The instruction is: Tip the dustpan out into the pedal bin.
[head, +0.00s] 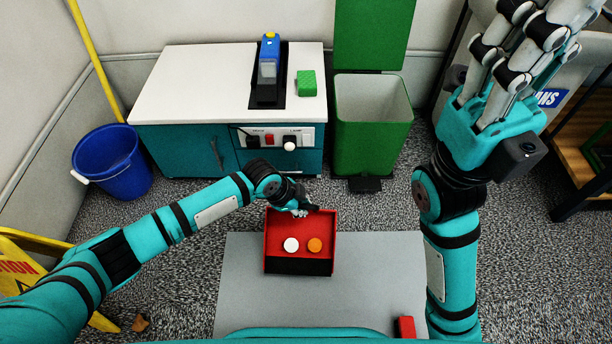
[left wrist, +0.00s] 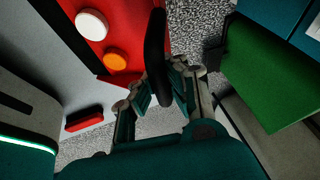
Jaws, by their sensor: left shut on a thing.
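The red dustpan (head: 300,225) has a dark front lip and holds a white round piece (head: 291,245) and an orange round piece (head: 314,244). My left gripper (head: 302,209) is shut on its dark handle (left wrist: 155,55), at the pan's far side. I cannot tell whether the pan touches the grey surface below. The green pedal bin (head: 372,134) stands beyond it to the right, lid (head: 372,35) raised and its pale inside showing. My right gripper (head: 520,50) is raised at the upper right, seemingly empty. Its fingertips are partly cut off.
A white-topped cabinet (head: 190,82) left of the bin carries a blue-and-black device (head: 268,65) and a green block (head: 307,83). A blue bucket (head: 112,165) stands at left. A red object (head: 406,327) lies on the grey surface (head: 380,275). Carpet lies open before the bin.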

